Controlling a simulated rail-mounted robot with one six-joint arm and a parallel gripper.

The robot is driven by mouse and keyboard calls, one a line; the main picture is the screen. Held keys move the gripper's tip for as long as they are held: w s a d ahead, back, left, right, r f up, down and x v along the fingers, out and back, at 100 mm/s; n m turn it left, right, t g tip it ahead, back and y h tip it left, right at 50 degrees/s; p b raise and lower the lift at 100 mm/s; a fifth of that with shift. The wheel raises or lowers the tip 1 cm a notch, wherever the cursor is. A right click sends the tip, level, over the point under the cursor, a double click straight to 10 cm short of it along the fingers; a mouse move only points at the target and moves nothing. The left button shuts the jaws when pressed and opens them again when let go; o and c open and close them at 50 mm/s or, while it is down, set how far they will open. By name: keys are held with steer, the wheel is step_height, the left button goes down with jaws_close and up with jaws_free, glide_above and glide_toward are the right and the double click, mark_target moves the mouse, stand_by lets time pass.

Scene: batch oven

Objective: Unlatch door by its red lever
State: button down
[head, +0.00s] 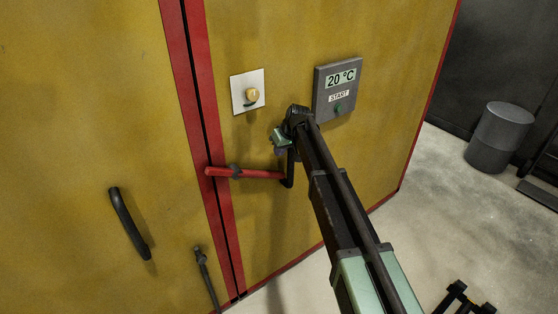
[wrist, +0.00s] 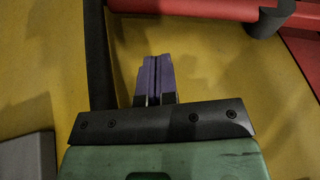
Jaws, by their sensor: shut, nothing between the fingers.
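The red lever (head: 258,174) lies nearly level across the red-edged seam of the yellow oven doors, with a dark collar near its left end and a black upright bar (head: 289,170) at its right end. In the wrist view the red lever (wrist: 190,8) crosses the top and the black bar (wrist: 99,60) stands left of the fingers. My gripper (head: 279,151) is above the lever's right part in the head view. In the wrist view my gripper (wrist: 154,58) has its purple fingers shut together and empty, apart from the lever in the picture. Its depth from the lever is unclear.
A grey control panel (head: 338,88) reading 20 °C and a white plate with a yellow knob (head: 248,92) are on the right door. A black handle (head: 130,223) is on the left door.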

mark_target(270, 174)
steer(key=b+x, duration=0.8)
steer(key=x, duration=0.1)
steer(key=shift+s+a+f+b, duration=0.1)
steer(key=shift+s+f+b, duration=0.2)
steer(key=shift+f+b, duration=0.1)
steer(key=shift+w+a+f, duration=0.1)
steer(key=shift+a+f, duration=0.05)
steer(key=shift+f, duration=0.05)
steer(key=shift+r, duration=0.1)
